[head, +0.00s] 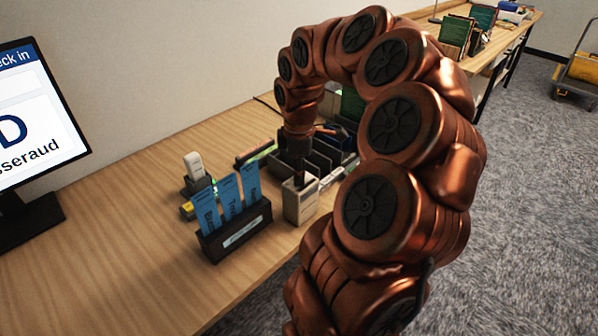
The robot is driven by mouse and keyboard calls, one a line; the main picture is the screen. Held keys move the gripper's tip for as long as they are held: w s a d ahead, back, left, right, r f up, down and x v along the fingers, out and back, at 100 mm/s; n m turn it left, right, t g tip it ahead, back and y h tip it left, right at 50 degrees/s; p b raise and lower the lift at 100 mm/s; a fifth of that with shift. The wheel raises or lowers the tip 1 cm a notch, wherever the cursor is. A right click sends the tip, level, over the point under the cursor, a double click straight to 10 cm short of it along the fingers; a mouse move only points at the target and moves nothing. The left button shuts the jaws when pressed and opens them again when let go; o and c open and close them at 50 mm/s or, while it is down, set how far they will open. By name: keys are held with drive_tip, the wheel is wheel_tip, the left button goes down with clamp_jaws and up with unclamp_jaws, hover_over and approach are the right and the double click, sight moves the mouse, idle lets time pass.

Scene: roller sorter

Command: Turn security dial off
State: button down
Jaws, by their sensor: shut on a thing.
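My gripper (299,181) points down at the top of a small off-white box (300,206) near the front edge of the wooden desk. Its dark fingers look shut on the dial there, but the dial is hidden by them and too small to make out. I cannot tell which way the dial is turned. The box stands upright.
A black holder (235,238) with blue cards stands left of the box. A black sorter rack (325,152) is behind the gripper. A small white device (194,166) stands further left, and a monitor (38,125) at the far left. The front-left desk is clear.

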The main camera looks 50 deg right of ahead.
drive_tip(key=c, duration=0.9)
unclamp_jaws()
wheel_tip(320, 180, up, 12)
idle(0.4)
